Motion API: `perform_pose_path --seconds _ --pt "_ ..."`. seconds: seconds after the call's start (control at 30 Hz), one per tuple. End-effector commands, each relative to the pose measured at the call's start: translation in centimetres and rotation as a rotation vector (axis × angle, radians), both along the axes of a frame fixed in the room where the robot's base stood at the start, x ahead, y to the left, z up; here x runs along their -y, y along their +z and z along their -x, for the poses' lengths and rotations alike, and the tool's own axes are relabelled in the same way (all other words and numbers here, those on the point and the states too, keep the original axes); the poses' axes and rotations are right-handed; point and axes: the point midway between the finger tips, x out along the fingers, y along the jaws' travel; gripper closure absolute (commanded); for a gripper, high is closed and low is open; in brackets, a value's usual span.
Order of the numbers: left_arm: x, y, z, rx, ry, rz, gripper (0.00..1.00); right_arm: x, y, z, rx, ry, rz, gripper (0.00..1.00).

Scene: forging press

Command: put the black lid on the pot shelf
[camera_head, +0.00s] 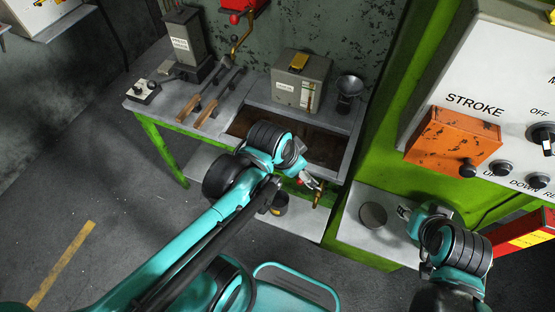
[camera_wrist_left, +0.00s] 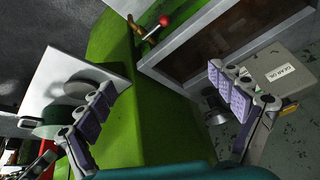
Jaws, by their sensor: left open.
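A flat dark grey disc (camera_head: 373,215), which looks like the black lid, lies on a pale ledge (camera_head: 350,232) beside the green press. In the left wrist view a similar grey disc (camera_wrist_left: 92,72) lies on a pale plate (camera_wrist_left: 52,70), partly behind a finger. A dark pot (camera_head: 279,205) stands on the low pale shelf (camera_head: 305,222) under the bench, partly behind my left arm. My left gripper (camera_head: 312,183) is at the bench's front edge, near a brass tap. Its fingers are wide apart and empty in the left wrist view (camera_wrist_left: 165,100). My right gripper (camera_head: 406,212) is just right of the disc; its opening is unclear.
The bench holds a sunken tray (camera_head: 318,150), a grey box (camera_head: 300,82), a metal cup (camera_head: 348,88) and wooden-handled tools (camera_head: 200,110). A brass tap with a red knob (camera_wrist_left: 164,20) juts from the bench front. The press control panel (camera_head: 480,90) overhangs at the right.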

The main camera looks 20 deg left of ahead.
Motion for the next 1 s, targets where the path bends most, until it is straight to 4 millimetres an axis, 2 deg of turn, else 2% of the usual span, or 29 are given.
perform_pose_path --seconds 0.1,0.23,0.4,0.63,0.73,0.9,1.0 --pt "-2.7 1.6 1.4 0.07 0.231 0.058 0.07 0.0 0.0 0.0 0.0 0.0 0.0 0.6" --pt "-4.4 2.5 2.3 0.126 0.394 0.113 0.07 0.0 0.0 0.0 0.0 0.0 0.0 0.6" --pt "-5.1 3.0 2.6 0.155 0.469 0.141 0.07 0.0 0.0 0.0 0.0 0.0 0.0 0.6" --pt "-5.1 3.0 2.6 0.156 0.47 0.143 0.07 0.0 0.0 0.0 0.0 0.0 0.0 0.6" --pt "-5.1 2.3 2.6 0.155 0.469 0.142 0.07 0.0 -0.7 0.0 0.0 0.0 0.0 0.6" --pt "-5.1 -0.9 2.6 0.155 0.469 0.142 0.07 0.0 -3.8 0.0 0.0 0.0 0.0 0.6" --pt "-5.1 -1.6 2.6 0.154 0.468 0.142 0.07 0.0 -4.6 0.0 0.0 0.0 0.0 0.6"
